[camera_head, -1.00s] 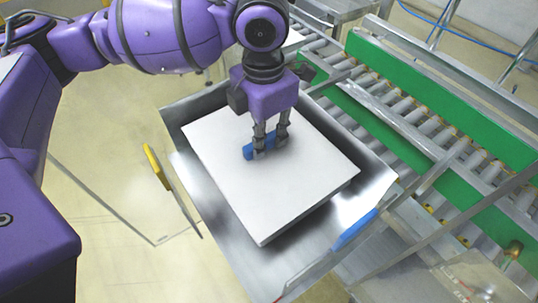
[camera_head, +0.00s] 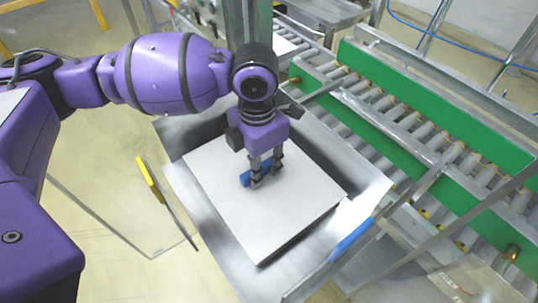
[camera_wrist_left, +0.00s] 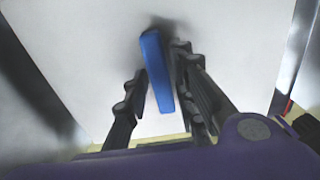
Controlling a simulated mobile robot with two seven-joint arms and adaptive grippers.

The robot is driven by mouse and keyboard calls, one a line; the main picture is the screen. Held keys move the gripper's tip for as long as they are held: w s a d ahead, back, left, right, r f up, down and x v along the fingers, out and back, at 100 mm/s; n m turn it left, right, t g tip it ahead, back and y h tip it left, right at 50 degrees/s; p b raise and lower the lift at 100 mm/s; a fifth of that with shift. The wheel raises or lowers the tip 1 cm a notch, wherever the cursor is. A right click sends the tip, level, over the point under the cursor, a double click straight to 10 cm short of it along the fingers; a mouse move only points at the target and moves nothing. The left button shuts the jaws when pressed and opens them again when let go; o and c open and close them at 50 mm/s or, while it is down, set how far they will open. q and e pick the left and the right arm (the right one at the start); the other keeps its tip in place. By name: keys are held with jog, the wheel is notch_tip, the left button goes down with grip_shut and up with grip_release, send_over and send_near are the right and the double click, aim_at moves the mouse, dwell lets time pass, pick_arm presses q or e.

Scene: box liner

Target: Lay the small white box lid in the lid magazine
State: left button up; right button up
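The white box lid (camera_head: 300,205) is a flat panel with a blue grip bar (camera_head: 245,179) on its top. It lies level or nearly so within the outline of the steel tray, which looks like the lid magazine (camera_head: 312,250). I cannot tell whether its underside touches the tray floor. My right gripper is not in view.
A roller conveyor with green rails (camera_head: 420,110) runs along the right. A blue strip (camera_head: 353,238) is on the tray's right edge. A thin panel with a yellow edge (camera_head: 149,178) stands just left of the tray. Open floor lies further left.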

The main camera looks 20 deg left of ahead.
pick_arm(q)
jog(key=shift+o, duration=0.6)
notch_tip(320, 180, up, 12)
jog(key=shift+r+p, duration=0.2)
jog(key=shift+p, duration=0.15)
